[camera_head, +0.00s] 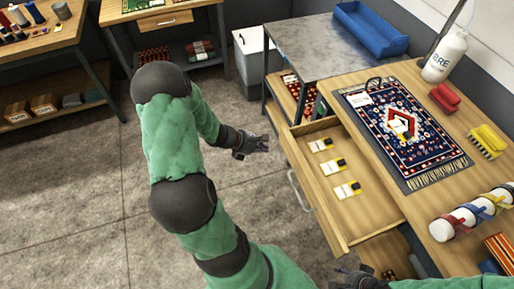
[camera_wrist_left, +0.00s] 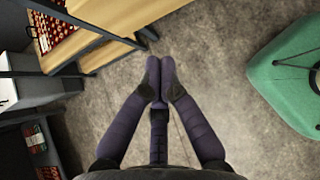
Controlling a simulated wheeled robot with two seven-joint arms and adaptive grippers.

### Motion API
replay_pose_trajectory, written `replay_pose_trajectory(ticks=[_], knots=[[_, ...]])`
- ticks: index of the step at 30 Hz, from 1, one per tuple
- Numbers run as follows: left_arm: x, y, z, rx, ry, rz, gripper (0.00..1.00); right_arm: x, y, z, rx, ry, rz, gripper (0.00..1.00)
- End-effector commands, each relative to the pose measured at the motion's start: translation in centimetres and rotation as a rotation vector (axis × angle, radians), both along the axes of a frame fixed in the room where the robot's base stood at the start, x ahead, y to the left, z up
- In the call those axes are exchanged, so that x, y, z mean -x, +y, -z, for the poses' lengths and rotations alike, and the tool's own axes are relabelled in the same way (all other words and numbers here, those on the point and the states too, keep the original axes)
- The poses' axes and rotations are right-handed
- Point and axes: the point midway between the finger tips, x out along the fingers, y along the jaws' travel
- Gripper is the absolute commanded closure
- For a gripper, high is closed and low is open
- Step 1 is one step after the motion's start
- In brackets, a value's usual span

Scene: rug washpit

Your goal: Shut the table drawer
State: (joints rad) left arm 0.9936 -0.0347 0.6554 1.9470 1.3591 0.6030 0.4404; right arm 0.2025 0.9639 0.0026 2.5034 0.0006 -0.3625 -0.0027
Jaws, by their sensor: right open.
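The table drawer (camera_head: 352,218) is pulled out from the wooden table (camera_head: 398,205) at the right of the head view. Its pale metal handle (camera_head: 299,191) is on the front, facing left. Several small cards with yellow and black ends lie inside. My left gripper (camera_head: 262,145) is left of the drawer's far corner, apart from the handle. In the left wrist view, its fingertips (camera_wrist_left: 159,72) are together with nothing between them, so it is shut. My right gripper (camera_head: 357,276) is open at the bottom edge, near the drawer's near end, and partly cut off.
A grey-topped table (camera_head: 315,45) with a blue bin (camera_head: 371,30) stands behind. The floor left of the drawer is clear.

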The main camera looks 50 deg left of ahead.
Motion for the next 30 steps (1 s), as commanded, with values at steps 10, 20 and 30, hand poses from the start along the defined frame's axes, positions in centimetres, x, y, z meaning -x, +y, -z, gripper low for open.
replay_pose_trajectory(ticks=[10, 20, 30], knots=[[-4.3, -1.9, 2.4, -0.001, 0.000, 0.004, 1.00, 0.0, 0.0, 2.2, 0.000, 0.000, 0.000, 0.49], [-5.8, -2.4, 2.3, 0.000, 0.001, 0.000, 1.00, 0.0, 0.0, 2.5, 0.000, -0.001, 0.000, 0.49], [-5.9, -2.5, 2.3, 0.000, 0.001, 0.000, 1.00, 0.0, 0.0, 2.5, 0.000, -0.001, 0.000, 0.49]])
